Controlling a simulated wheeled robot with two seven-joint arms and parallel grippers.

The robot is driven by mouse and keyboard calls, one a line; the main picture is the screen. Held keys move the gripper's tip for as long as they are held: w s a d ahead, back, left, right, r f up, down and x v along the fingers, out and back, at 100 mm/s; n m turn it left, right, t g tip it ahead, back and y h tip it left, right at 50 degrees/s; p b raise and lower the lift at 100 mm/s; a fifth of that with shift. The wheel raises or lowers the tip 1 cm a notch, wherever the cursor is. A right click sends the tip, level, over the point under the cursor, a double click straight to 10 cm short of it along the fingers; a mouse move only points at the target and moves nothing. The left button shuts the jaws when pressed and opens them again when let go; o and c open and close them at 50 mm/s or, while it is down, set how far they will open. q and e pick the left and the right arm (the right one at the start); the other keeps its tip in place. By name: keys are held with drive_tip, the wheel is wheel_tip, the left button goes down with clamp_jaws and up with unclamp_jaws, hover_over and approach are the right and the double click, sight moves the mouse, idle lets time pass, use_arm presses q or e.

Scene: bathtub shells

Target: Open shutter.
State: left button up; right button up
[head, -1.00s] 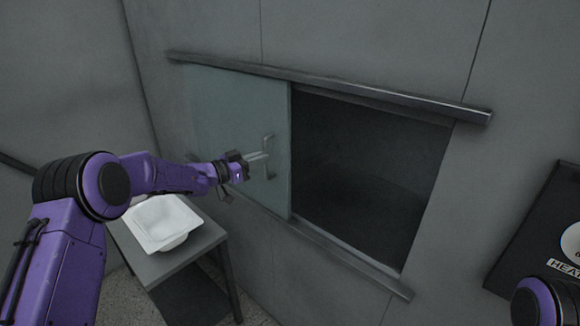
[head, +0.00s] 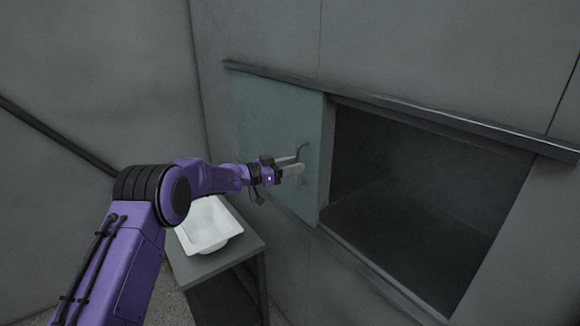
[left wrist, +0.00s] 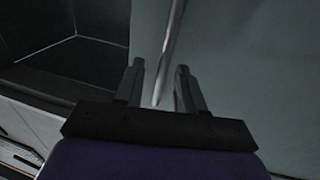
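The shutter (head: 270,130) is a flat grey-green sliding panel under a metal rail. It stands at the left end, and the dark opening (head: 420,190) to its right is uncovered. Its bar handle (head: 304,151) is near the panel's right edge. My left gripper (head: 297,174) is at the handle. In the left wrist view the two fingers of the gripper (left wrist: 158,84) are apart, and the handle bar (left wrist: 171,48) runs down between them with gaps visible beside it. The shutter (left wrist: 235,60) fills the right of that view. My right gripper is out of view.
A small grey table (head: 222,258) with a white basin (head: 208,228) stands below my left forearm, close to the wall. The upper rail (head: 420,108) juts out above the opening. A dark bar (head: 55,135) runs along the left wall.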

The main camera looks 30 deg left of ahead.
use_arm(q)
drive_tip(key=b+v, duration=0.3)
drive_tip(key=v, duration=0.7)
drive_tip(key=shift+s, duration=0.25)
drive_tip(key=shift+a, duration=0.1)
